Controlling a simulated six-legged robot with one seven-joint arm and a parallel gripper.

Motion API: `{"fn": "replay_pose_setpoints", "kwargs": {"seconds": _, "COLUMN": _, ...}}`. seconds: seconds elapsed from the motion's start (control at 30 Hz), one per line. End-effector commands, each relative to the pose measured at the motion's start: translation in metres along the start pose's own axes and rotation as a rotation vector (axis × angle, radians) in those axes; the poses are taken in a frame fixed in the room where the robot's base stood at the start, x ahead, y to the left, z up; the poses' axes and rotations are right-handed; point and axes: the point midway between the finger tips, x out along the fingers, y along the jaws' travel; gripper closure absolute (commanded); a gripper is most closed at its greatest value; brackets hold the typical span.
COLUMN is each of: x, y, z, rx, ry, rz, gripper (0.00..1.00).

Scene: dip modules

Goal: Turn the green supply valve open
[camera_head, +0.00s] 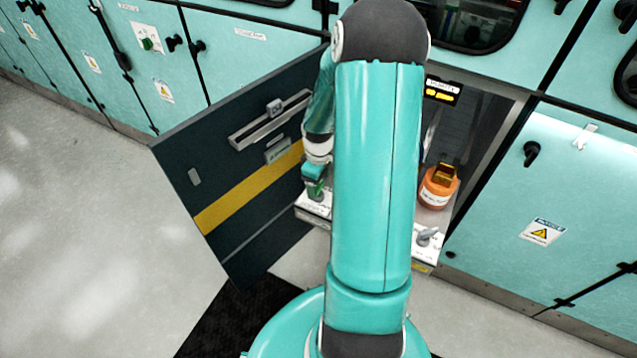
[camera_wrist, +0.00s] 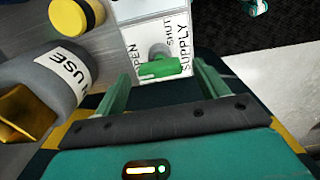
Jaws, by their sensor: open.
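The green supply valve handle (camera_wrist: 162,69) sits on a white plate (camera_wrist: 133,41) marked OPEN, SHUT and SUPPLY. It lies roughly crosswise in the wrist view, with OPEN at its left and SHUT above. My gripper (camera_wrist: 160,74) is open, with one finger on each side of the handle and visible gaps between. I cannot tell how deep the fingers reach around it. In the head view my gripper (camera_head: 314,182) is low over the left end of the white panel (camera_head: 311,208), partly hidden by my arm.
An open dark door (camera_head: 230,180) with a yellow stripe stands left of my arm. An orange canister (camera_head: 438,188) stands in the bay at right, near a grey handle (camera_head: 429,236). A grey labelled cylinder (camera_wrist: 48,77) and yellow cap (camera_wrist: 77,16) are left in the wrist view.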

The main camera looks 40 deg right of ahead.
Motion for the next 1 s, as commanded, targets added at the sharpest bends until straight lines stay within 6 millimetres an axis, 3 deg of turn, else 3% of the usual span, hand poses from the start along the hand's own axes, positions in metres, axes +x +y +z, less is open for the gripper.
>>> {"fn": "replay_pose_setpoints", "kwargs": {"seconds": 0.5, "x": -0.107, "y": 0.0, "z": 0.0, "rx": 0.0, "ry": 0.002, "rz": 0.003, "gripper": 0.27}}
{"fn": "replay_pose_setpoints", "kwargs": {"seconds": 0.7, "x": -0.124, "y": 0.0, "z": 0.0, "rx": 0.0, "ry": 0.0, "rz": 0.0, "gripper": 0.27}}
{"fn": "replay_pose_setpoints", "kwargs": {"seconds": 1.0, "x": -0.125, "y": 0.0, "z": 0.0, "rx": 0.0, "ry": 0.0, "rz": -0.001, "gripper": 0.27}}
